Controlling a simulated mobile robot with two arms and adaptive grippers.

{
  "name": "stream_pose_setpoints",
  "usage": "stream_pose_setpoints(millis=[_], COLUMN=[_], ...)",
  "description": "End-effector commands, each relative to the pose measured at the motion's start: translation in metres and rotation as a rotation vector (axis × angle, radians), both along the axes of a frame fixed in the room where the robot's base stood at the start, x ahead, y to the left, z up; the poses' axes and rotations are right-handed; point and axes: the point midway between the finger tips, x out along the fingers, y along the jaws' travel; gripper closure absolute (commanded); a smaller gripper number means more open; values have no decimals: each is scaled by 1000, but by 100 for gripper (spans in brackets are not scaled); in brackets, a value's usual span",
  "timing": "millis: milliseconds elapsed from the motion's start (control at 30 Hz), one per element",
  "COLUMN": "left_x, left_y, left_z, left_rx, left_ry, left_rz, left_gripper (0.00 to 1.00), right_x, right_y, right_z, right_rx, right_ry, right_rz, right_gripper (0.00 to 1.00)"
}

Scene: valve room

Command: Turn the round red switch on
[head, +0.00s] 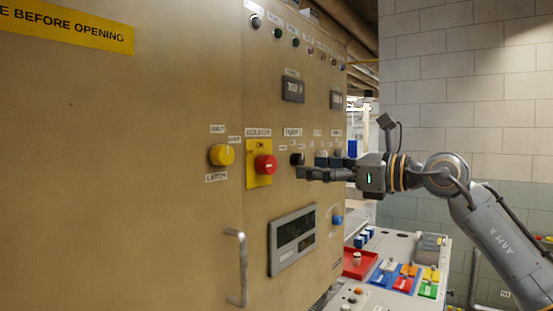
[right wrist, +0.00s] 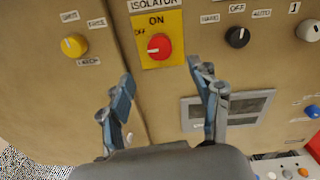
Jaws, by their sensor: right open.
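The round red switch (head: 265,165) sits on a yellow plate (head: 259,178) labelled ISOLATOR on the tan cabinet front. In the right wrist view the red switch (right wrist: 159,46) shows a pale mark on its face, and the plate reads ON at the top and OFF at upper left. My right gripper (head: 302,173) is to the right of the switch in the head view. In the right wrist view my right gripper (right wrist: 159,75) is open and empty, its fingers apart below the switch and not touching it. My left gripper is not in view.
A yellow knob (head: 221,155) is left of the switch, and a black knob (right wrist: 237,37) is to its right. A display panel (head: 292,240) and a vertical handle (head: 237,267) are below. A bench with a red tray (head: 360,264) and coloured blocks stands at right.

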Motion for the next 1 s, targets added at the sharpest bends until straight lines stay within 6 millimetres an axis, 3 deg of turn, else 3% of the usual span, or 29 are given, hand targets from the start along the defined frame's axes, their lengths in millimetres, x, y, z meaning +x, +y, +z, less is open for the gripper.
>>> stream_pose_setpoints(millis=[133,400,867,1000], left_x=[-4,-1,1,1], left_y=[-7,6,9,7], left_z=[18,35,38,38], left_rx=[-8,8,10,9], left_ry=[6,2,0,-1], left_rz=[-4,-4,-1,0], left_gripper=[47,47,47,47], right_x=[19,44,51,51], right_y=[30,65,74,74], right_z=[4,2,-1,0], right_rx=[0,1,-1,0], right_ry=[4,2,1,0], right_rz=[4,2,0,1], right_gripper=[37,37,37,65])
